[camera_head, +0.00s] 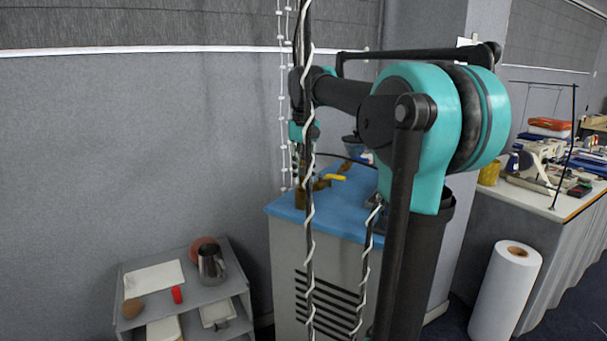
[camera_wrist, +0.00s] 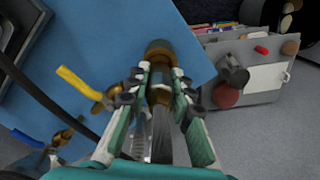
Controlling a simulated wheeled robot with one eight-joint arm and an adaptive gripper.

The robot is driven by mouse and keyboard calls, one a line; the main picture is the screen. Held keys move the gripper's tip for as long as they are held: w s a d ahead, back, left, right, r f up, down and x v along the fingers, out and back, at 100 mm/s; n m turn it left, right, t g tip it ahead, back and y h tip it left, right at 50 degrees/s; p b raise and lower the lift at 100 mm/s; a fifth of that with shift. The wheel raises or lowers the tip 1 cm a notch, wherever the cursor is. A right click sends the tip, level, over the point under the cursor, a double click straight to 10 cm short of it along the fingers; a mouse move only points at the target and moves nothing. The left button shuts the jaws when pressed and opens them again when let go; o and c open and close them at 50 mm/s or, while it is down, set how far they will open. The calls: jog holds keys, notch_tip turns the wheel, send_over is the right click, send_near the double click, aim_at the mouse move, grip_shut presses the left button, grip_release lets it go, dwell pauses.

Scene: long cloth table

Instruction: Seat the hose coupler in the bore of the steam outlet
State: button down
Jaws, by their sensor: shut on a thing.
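In the wrist view my gripper (camera_wrist: 161,80) is shut on the hose coupler (camera_wrist: 159,94), a dark cylinder with a pale metal band between the fingers. A brass round fitting, which looks like the steam outlet (camera_wrist: 158,50), lies just beyond the fingertips, in line with the coupler. I cannot tell whether the coupler touches it or is inside its bore. In the head view my gripper (camera_head: 304,155) points down over the blue top's left corner, partly hidden by my cable-wrapped link. Brass fittings (camera_head: 300,198) show just below it.
A yellow-handled brass valve (camera_wrist: 80,84) stands beside my gripper on the blue-topped cabinet (camera_head: 345,215). A grey shelf (camera_head: 185,290) with a metal jug (camera_head: 211,263) stands lower left. A cluttered table (camera_head: 560,200) and a white roll (camera_head: 504,285) are at the right.

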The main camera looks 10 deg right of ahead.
jog(key=shift+f, duration=1.1)
dwell(0.4)
jog(key=c, duration=1.3)
grip_release()
jog(key=shift+o, duration=0.2)
notch_tip(320, 180, up, 12)
jog(key=shift+f, duration=0.1)
